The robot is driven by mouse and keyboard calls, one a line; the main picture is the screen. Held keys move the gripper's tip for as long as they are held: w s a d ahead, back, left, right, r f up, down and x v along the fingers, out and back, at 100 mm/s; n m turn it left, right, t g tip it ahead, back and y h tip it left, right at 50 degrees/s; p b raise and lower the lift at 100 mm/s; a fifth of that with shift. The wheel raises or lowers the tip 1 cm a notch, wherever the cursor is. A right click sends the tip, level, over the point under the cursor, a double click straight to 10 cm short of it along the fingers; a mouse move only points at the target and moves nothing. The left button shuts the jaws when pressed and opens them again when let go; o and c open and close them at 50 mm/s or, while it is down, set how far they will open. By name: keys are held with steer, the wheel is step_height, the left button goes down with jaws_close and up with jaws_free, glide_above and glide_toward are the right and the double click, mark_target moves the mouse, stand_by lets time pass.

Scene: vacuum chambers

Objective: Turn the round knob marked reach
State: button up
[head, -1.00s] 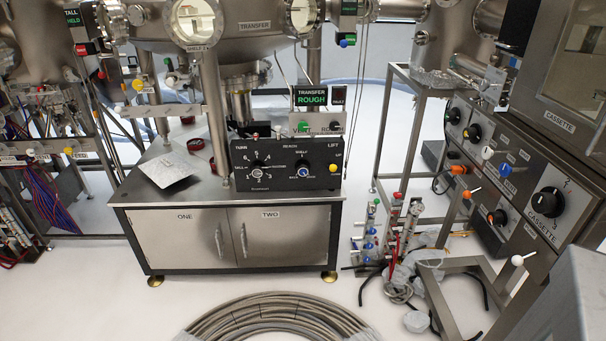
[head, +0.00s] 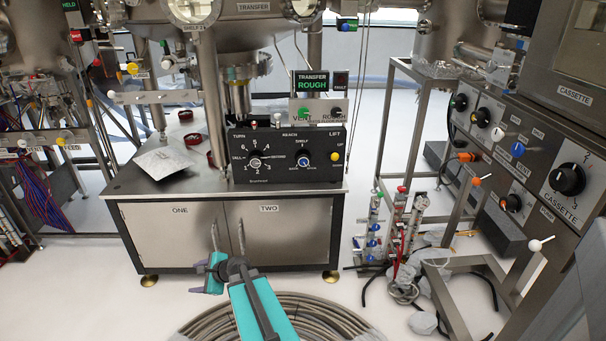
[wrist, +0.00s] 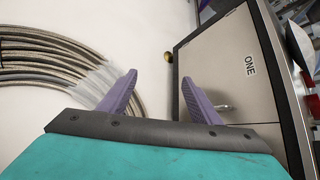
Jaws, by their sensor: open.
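The reach knob (head: 304,160) is a small round dark knob with a blue mark, under the REACH label on the black control box (head: 287,176). SHELF stands above it; its exact pointing is too small to tell. My gripper (head: 194,279) is low in front of the cabinet, below and left of the knob and well apart from it. In the wrist view my gripper (wrist: 158,77) shows two purple fingers spread apart with nothing between them. The knob is not in the wrist view.
A TURN knob (head: 255,163) sits left of the reach knob, and a yellow LIFT button (head: 335,156) right. A metal sheet (head: 163,160) lies on the bench top. Cabinet doors have handles (head: 241,238). A hose coil (head: 300,312) lies on the floor.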

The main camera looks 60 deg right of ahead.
steer(key=d+r+m+t+h+b, duration=0.2)
steer(key=d+r+m, duration=0.3)
steer(key=d, duration=0.5)
steer(key=m+h+b, duration=0.6)
steer(key=m+h, duration=0.7)
steer(key=m, duration=0.8)
glide_toward(303, 162)
steer(key=v, duration=0.3)
steer(key=shift+s+r, duration=0.15)
steer(key=shift+r, duration=0.05)
steer(key=shift+d, duration=0.15)
steer(key=shift+f+b+x, duration=0.1)
steer(key=shift+b+x, duration=0.2)
steer(key=shift+x, duration=3.1)
steer(key=shift+f+b+x, duration=0.15)
steer(key=shift+b+x, duration=0.15)
steer(key=shift+x, duration=3.15)
steer(key=shift+c, duration=0.5)
